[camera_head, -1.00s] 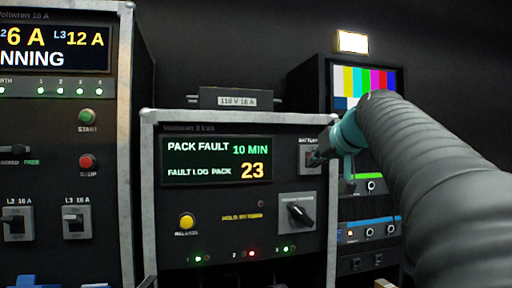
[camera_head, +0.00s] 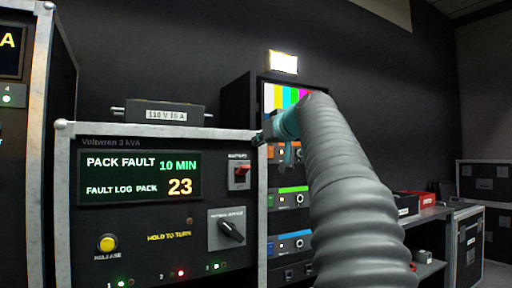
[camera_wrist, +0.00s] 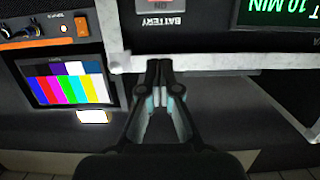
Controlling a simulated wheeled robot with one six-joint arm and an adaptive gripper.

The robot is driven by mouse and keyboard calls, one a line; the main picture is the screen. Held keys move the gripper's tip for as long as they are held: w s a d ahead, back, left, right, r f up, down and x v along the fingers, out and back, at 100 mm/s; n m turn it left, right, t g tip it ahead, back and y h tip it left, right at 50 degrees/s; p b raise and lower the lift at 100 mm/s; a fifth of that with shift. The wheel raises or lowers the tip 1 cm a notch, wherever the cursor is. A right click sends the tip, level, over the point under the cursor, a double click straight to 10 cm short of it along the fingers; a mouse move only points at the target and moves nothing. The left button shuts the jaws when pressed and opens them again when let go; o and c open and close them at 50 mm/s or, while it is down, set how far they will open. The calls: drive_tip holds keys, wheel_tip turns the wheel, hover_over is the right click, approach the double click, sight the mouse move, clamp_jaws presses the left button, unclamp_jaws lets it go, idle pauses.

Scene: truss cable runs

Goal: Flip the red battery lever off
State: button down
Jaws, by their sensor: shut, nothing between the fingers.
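The red battery lever (camera_head: 241,171) sits in a small plate under the BATTERY label, at the upper right of the Voltwren 3 kVA panel (camera_head: 90,215). Its exact tilt is too small to tell. The wrist view shows the BATTERY label (camera_wrist: 162,20) upside down at the top edge, with part of the red lever's plate (camera_wrist: 160,3) cut off above it. My gripper (camera_head: 263,137) is above and right of the lever, near the case's upper right corner and apart from the lever. In the wrist view my gripper (camera_wrist: 159,78) is shut and empty, its tips by the metal case edge.
A black rotary knob (camera_head: 231,231) and yellow release button (camera_head: 107,243) are lower on the panel. The display (camera_head: 140,176) reads PACK FAULT, 10 MIN, 23. A rack with a colour-bar monitor (camera_head: 283,97) stands behind my arm. Cases (camera_head: 483,182) stand far right.

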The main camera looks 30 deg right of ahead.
drive_tip(key=p, duration=0.2)
hover_over(243, 170)
drive_tip(key=shift+w+d+f, duration=0.2)
drive_tip(key=shift+f, duration=0.2)
drive_tip(key=shift+w+d+f, duration=0.2)
drive_tip(key=shift+f, duration=0.15)
drive_tip(key=shift+s+f+b, duration=0.55)
drive_tip(key=shift+f+b, duration=0.1)
drive_tip(key=shift+f, duration=0.25)
drive_tip(key=shift+s+f+b, duration=0.55)
drive_tip(key=shift+f+b, duration=0.05)
drive_tip(key=shift+f, duration=0.3)
drive_tip(key=shift+f, duration=0.15)
